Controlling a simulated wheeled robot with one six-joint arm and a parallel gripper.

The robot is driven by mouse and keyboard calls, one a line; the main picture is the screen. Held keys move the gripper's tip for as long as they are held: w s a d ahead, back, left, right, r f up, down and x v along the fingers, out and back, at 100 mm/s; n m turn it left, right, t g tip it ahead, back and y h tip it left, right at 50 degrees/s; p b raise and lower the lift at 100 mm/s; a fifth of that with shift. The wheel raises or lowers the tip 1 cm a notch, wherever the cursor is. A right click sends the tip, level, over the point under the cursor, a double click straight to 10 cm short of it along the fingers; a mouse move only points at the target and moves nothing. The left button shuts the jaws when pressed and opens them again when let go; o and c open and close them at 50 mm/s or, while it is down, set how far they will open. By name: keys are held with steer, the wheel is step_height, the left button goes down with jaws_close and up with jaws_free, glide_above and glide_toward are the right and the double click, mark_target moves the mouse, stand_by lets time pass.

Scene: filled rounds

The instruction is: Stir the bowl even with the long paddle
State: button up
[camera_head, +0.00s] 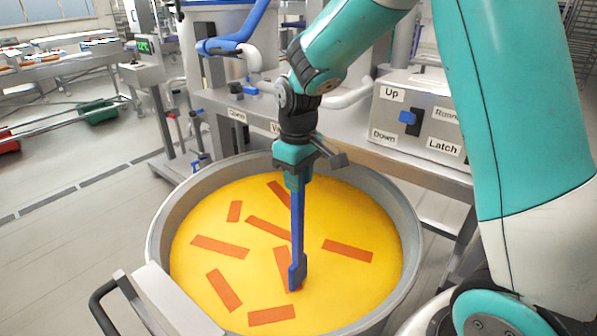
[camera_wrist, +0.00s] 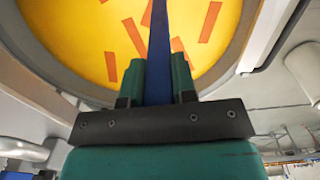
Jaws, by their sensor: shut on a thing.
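The bowl (camera_head: 408,225) is a large round grey metal vessel in the lower middle of the head view. It holds a smooth yellow mass (camera_head: 345,290) with several separate orange-red strips (camera_head: 347,250) lying across it. The long paddle (camera_head: 298,235) is blue with a slightly wider lower end. It hangs nearly upright over the bowl's middle, its tip over or at the yellow surface; I cannot tell whether it touches. My gripper (camera_head: 293,172) is shut on the paddle's upper end, above the bowl. In the wrist view the paddle (camera_wrist: 159,60) runs between the two green fingers (camera_wrist: 158,82).
A grey machine stands behind the bowl, with a control box (camera_head: 420,118) labelled Up, Down and Latch and a blue switch (camera_head: 407,117). A black handle (camera_head: 103,305) sticks out at the bowl's front left.

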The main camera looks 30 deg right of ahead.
mark_target(298, 220)
step_height(298, 220, down, 12)
steer(key=b, duration=0.7)
steer(key=shift+r, duration=0.1)
stand_by(0.7)
steer(key=s+d, duration=0.4)
steer(key=s, duration=0.4)
steer(key=w+d+p, duration=0.2)
steer(key=w+p, duration=0.1)
steer(key=w, duration=0.8)
steer(key=w+a+p, duration=0.2)
steer(key=w+a, duration=0.3)
steer(key=a, duration=0.4)
steer(key=s+d, duration=0.1)
steer(key=s, duration=0.1)
steer(key=s+d, duration=0.1)
steer(key=s, duration=0.2)
steer(key=s+d, duration=0.1)
steer(key=s, duration=0.2)
steer(key=shift+b, duration=0.3)
